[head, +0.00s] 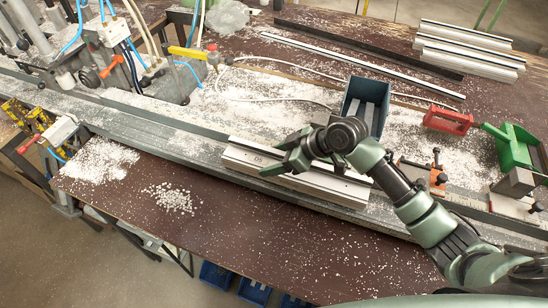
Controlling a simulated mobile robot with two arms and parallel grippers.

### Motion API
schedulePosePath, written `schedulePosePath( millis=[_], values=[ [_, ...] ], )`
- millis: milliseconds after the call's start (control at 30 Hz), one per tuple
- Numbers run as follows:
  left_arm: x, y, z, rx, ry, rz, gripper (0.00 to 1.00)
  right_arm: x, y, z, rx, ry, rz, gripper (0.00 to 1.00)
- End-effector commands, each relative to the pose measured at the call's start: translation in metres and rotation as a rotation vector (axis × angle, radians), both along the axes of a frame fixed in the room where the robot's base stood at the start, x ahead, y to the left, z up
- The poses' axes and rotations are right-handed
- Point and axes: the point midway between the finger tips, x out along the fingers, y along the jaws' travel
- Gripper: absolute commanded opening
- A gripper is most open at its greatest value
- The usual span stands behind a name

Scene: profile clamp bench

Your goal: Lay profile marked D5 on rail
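A pale metal profile marked D5 (246,157) lies lengthwise along the grey rail (180,147), near the middle of the head view. Its marking shows at its left end. My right gripper (277,157) is over the profile, just right of the marking. Its two green fingers stand apart across the profile's width. I cannot tell whether they press on it. The gripper and wrist hide part of the profile, and its right end shows beyond them. I cannot tell whether the profile rests fully on the rail. My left gripper is not in view.
A blue bin (365,103) stands behind my wrist. Several profiles (470,48) lie at the back right. White chips (98,160) litter the bench.

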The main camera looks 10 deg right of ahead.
Motion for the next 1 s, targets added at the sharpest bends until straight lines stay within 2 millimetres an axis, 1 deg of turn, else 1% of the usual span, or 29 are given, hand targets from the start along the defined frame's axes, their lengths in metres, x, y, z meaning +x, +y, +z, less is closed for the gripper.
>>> schedulePosePath(
  millis=[33,67,633,767,867,1000],
  values=[
    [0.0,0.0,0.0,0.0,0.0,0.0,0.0,0.0,0.0,0.0,0.0,0.0,0.0,0.8],
    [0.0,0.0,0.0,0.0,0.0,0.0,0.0,0.0,0.0,0.0,0.0,-0.001,-0.001,0.85],
    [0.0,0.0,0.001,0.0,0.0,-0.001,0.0,0.003,-0.002,0.005,-0.001,-0.008,-0.004,0.85],
    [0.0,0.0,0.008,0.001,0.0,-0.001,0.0,0.003,-0.002,0.019,0.0,-0.012,-0.004,0.85],
    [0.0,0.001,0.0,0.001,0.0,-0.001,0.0,-0.003,-0.014,0.027,-0.004,-0.015,-0.006,0.85],
    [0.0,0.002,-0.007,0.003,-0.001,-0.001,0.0,-0.018,-0.032,0.048,-0.005,-0.012,-0.003,0.85]
  ],
)
